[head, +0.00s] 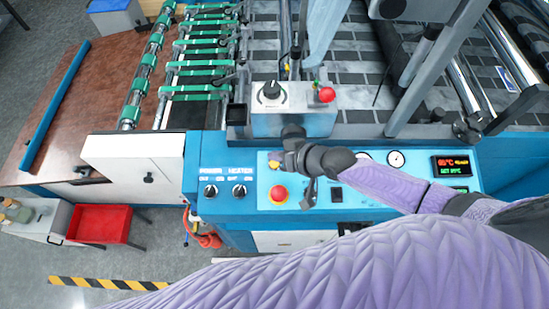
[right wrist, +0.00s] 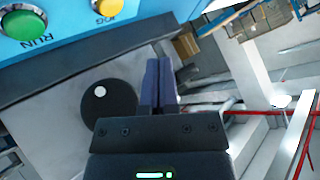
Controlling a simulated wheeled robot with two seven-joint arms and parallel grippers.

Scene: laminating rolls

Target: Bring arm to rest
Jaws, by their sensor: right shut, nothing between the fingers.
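My right gripper (head: 291,136) is in front of the machine's blue control panel (head: 235,178) in the head view, below a grey box (head: 300,122). In the right wrist view its two dark fingers (right wrist: 161,85) are together with nothing between them. A green RUN button (right wrist: 22,28) and a yellow JOG button (right wrist: 105,7) show on a blue panel beyond the fingers, apart from them. A black round part with a white dot (right wrist: 108,106) lies left of the fingers. My left gripper is not in view.
The panel carries a red stop button (head: 279,194), POWER (head: 210,191) and HEATER (head: 239,191) knobs and a lit display (head: 455,166). The grey box has a red button (head: 327,95). A red tray (head: 99,223) stands at left, with open floor nearby.

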